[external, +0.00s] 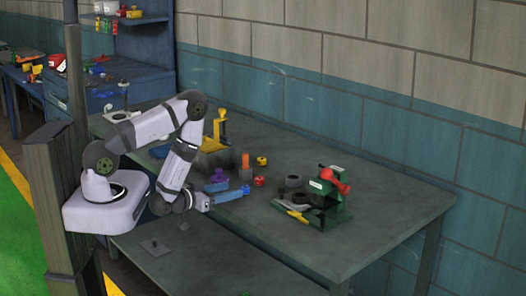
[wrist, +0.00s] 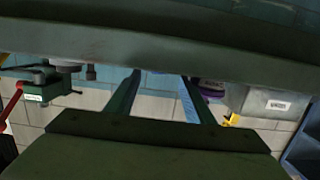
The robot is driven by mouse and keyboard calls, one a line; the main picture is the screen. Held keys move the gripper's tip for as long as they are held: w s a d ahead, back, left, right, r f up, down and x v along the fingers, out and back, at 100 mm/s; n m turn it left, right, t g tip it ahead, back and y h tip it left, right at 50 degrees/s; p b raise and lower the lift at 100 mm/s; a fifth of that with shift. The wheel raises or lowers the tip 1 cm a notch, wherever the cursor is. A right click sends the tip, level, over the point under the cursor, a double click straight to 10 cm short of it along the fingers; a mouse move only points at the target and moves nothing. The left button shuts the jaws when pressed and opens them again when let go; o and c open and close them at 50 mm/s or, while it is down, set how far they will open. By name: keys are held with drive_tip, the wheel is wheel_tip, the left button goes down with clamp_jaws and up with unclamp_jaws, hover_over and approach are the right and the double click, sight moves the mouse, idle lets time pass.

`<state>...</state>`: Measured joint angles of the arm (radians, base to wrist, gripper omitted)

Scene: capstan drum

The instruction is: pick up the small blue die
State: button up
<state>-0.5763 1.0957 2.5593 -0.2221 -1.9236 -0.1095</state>
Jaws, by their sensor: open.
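I cannot make out a small blue die in either view; it may be hidden or too small to tell. My gripper (external: 243,191) is low over the front part of the grey workbench (external: 375,235), its long blue fingers pointing right and toward the wall. In the wrist view, my gripper (wrist: 162,74) has its two fingers spread, with nothing seen held between them. That view is upside down, with the bench across the top. A purple-based object (external: 217,180) stands just behind the fingers and shows beside the right finger in the wrist view (wrist: 211,86).
A green machine with a red part (external: 330,190) stands right on the bench. A red piece (external: 259,181), a yellow piece (external: 261,160) and an orange-topped grey block (external: 245,166) are behind the fingers. A yellow-handled tool (external: 297,215) lies near the machine. The bench's right end is clear.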

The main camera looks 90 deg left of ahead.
sight(245, 186)
drive_tip(key=shift+b+x, duration=0.5)
drive_tip(key=shift+x, duration=0.6)
drive_tip(key=shift+w+a+r+p, duration=0.15)
drive_tip(key=shift+w+a+p, duration=0.15)
drive_tip(key=shift+w+p, duration=0.15)
drive_tip(key=p+x, duration=0.1)
drive_tip(key=x, duration=0.1)
drive_tip(key=shift+w+a, duration=0.2)
drive_tip(key=shift+w, duration=0.1)
drive_tip(key=shift+w+a+f+p, duration=0.3)
drive_tip(key=shift+w+a+p, duration=0.1)
drive_tip(key=shift+w+a, duration=0.1)
clamp_jaws()
